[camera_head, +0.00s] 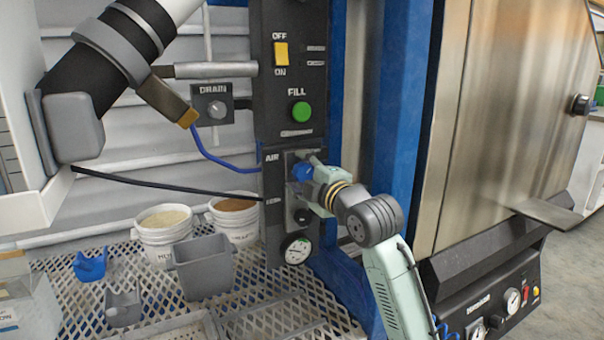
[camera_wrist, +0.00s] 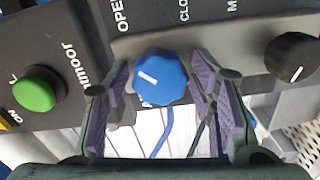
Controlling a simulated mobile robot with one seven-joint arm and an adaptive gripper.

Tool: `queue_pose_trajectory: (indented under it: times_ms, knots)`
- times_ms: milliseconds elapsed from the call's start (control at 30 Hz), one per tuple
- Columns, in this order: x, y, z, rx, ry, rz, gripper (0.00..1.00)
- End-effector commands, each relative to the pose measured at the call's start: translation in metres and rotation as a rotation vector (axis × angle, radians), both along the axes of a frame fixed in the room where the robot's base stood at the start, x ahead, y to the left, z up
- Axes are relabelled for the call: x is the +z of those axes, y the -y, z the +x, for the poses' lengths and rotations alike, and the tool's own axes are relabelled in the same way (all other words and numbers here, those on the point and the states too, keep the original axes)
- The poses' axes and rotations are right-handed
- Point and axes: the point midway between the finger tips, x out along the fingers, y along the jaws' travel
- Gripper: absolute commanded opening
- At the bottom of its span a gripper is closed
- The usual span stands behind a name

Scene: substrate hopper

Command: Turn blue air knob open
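The blue air knob (camera_wrist: 161,78) is a scalloped dial with a white pointer line, on the dark control panel. In the wrist view its pointer aims to the left and slightly up, below the partly visible "OPEN" and "CLO" lettering. My gripper (camera_wrist: 165,95) has its two purple-padded fingers on either side of the knob, with a gap visible at each side, most clearly on the right. In the head view the knob (camera_head: 302,172) is partly hidden behind my gripper (camera_head: 307,177), beside the "AIR" label.
A green FILL button (camera_head: 301,112) and a yellow OFF/ON switch (camera_head: 281,54) sit above on the panel. A black knob (camera_wrist: 292,57) is at the right in the wrist view. A gauge (camera_head: 297,249) is below. White buckets and a grey bin (camera_head: 204,268) stand on the mesh deck.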

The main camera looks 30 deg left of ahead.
Motion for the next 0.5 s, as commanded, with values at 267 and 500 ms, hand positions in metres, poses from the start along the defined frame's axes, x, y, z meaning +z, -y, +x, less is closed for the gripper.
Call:
queue_pose_trajectory:
  times_ms: [267, 500]
  knots:
    - [0.0, 0.0, 0.0, 0.0, -0.001, 0.001, 0.58]
    - [0.0, 0.012, -0.006, -0.002, -0.001, 0.001, 0.58]
